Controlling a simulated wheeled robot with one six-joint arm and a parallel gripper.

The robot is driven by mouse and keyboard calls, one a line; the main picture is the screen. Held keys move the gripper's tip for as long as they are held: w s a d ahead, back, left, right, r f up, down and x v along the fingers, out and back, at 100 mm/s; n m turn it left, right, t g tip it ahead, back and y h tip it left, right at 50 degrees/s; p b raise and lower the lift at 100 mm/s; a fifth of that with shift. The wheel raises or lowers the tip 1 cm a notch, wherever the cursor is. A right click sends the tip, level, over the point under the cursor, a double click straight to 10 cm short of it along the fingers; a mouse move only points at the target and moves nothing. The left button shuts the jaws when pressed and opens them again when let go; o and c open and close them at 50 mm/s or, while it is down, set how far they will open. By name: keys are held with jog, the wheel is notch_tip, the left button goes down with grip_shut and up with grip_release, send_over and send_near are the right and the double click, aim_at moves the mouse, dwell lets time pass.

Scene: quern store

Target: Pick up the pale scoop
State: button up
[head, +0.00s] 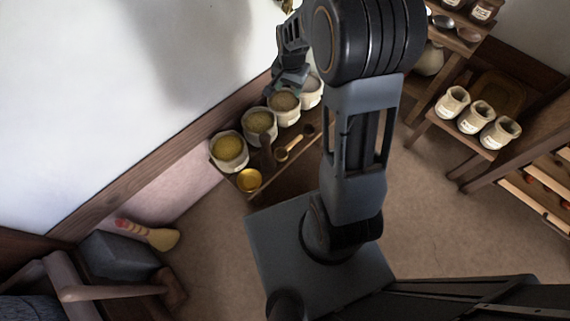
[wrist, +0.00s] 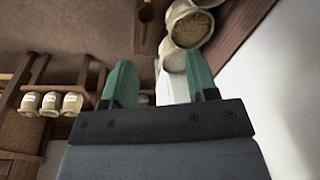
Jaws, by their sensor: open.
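A small scoop (head: 283,153) with a light, tan handle lies on the low wooden shelf by the wall in the head view, beside the row of pots. It looks like the pale scoop, though it is small here. A darker scoop (head: 307,130) lies just behind it. My gripper (head: 288,80) is above the far end of the pot row, apart from the scoop. In the wrist view its two green fingers (wrist: 160,82) are spread, with no scoop between them. A small scoop end (wrist: 146,13) shows at the top of that view; I cannot tell which scoop it is.
Several pale pots of grain (head: 259,124) line the shelf by the wall, with a brass bowl (head: 249,180) at its near end. One white pot (wrist: 175,85) is seen between my fingers. Three labelled jars (head: 475,117) stand on a shelf at right. A brush (head: 160,237) lies lower left.

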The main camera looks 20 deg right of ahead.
jog(key=w+d+f+m+b, duration=0.1)
jog(key=f+b, duration=0.2)
jog(key=f, duration=0.5)
jog(key=w+d+f+m+g+b, duration=0.1)
jog(key=f+b, duration=0.2)
jog(key=f, duration=0.5)
jog(key=w+d+f+m+b, duration=0.1)
jog(key=f+m+b, duration=0.15)
jog(key=f, duration=0.65)
jog(key=b, duration=0.4)
send_over(293, 142)
jog(key=shift+n+g, duration=0.25)
jog(key=shift+g, duration=0.05)
jog(key=f, duration=0.9)
jog(key=shift+s+a+f, duration=0.1)
jog(key=shift+a+f, duration=0.15)
jog(key=shift+a, duration=0.05)
jog(key=shift+d+f+b, duration=0.15)
jog(key=shift+f+b, duration=1.7)
jog(key=shift+f, duration=1.35)
grip_shut()
